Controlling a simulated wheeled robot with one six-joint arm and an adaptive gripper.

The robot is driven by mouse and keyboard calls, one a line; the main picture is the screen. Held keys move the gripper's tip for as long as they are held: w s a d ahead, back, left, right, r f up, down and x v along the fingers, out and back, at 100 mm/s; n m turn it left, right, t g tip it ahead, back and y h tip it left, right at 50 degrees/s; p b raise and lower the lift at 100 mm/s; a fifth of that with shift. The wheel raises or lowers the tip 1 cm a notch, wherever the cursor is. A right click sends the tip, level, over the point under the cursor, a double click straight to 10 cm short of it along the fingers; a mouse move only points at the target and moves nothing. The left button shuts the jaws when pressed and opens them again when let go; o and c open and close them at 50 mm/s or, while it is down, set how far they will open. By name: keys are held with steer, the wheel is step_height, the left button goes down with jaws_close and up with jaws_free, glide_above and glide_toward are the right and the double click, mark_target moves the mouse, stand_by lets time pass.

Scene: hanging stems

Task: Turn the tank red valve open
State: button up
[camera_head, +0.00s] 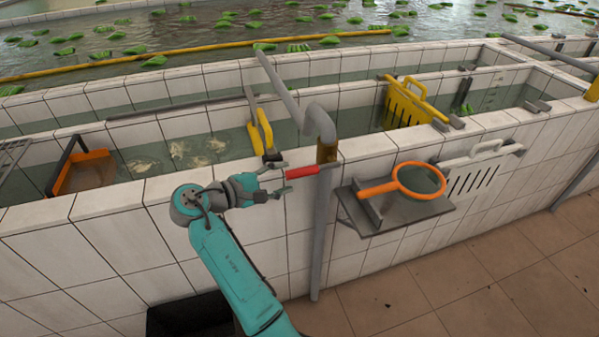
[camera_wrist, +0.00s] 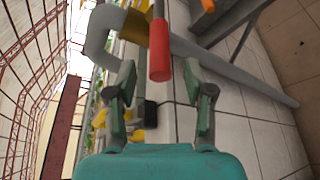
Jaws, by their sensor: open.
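The red valve handle (camera_head: 303,171) sticks out to the left from the grey pipe (camera_head: 321,230), just below a brass-coloured fitting (camera_head: 327,152). It lies nearly level. In the wrist view the red handle (camera_wrist: 160,83) points down between the two fingers. My gripper (camera_head: 286,177) is open just left of the handle's free end. In the wrist view my gripper (camera_wrist: 160,72) has one finger on each side of the handle, with a gap on both sides. I cannot tell how far the handle end reaches between the fingertips.
The tiled tank wall (camera_head: 240,230) runs behind my arm. A grey shelf (camera_head: 385,222) with an orange-rimmed net (camera_head: 362,192) is right of the pipe. A white slotted basket (camera_head: 470,172) hangs further right. A yellow-handled tool (camera_head: 262,132) stands at the wall behind my gripper. A black bin (camera_head: 190,318) is below.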

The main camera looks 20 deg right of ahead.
mark_target(300, 173)
steer(key=shift+x, duration=3.1)
jaws_close()
